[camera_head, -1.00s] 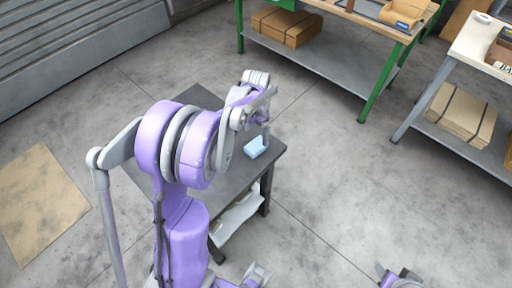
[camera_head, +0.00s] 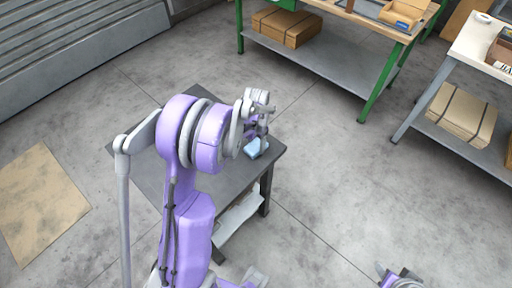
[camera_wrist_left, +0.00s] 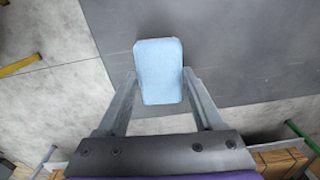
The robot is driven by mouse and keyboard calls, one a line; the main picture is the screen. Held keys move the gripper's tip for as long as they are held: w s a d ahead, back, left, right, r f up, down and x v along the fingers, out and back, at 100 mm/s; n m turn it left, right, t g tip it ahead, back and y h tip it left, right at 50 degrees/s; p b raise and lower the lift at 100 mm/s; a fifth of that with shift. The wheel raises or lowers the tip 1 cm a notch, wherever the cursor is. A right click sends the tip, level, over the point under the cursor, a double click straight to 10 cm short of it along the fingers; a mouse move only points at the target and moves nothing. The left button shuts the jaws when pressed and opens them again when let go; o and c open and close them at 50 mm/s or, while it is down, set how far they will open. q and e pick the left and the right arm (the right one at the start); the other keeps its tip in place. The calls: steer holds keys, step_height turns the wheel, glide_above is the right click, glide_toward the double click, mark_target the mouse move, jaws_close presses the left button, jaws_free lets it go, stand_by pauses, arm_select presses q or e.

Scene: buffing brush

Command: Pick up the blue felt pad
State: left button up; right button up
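The blue felt pad (camera_head: 256,147) is a small light-blue block on the dark grey table (camera_head: 150,175), near its right corner. In the left wrist view the pad (camera_wrist_left: 158,72) shows whole, lying in line with the space between the fingers. My left gripper (camera_head: 262,130) is at the pad, partly covering it in the head view. In the wrist view its fingers (camera_wrist_left: 160,74) are apart, one on each side of the pad, with narrow gaps at the tips; I see no clear grip. A purple and grey part of my right arm (camera_head: 400,279) shows at the bottom edge; its finger state is unclear.
The table has a lower shelf with a pale sheet (camera_head: 237,218). A green-legged workbench (camera_head: 335,62) with boxes stands behind, and another bench (camera_head: 470,110) is at the right. Cardboard (camera_head: 40,205) lies on the floor at left. The floor between is clear.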

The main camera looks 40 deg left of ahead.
mark_target(256, 145)
arm_select(q)
steer(key=c, duration=0.8)
steer(key=shift+o, duration=0.2)
steer(key=shift+r, duration=0.1)
step_height(256, 145, up, 10)
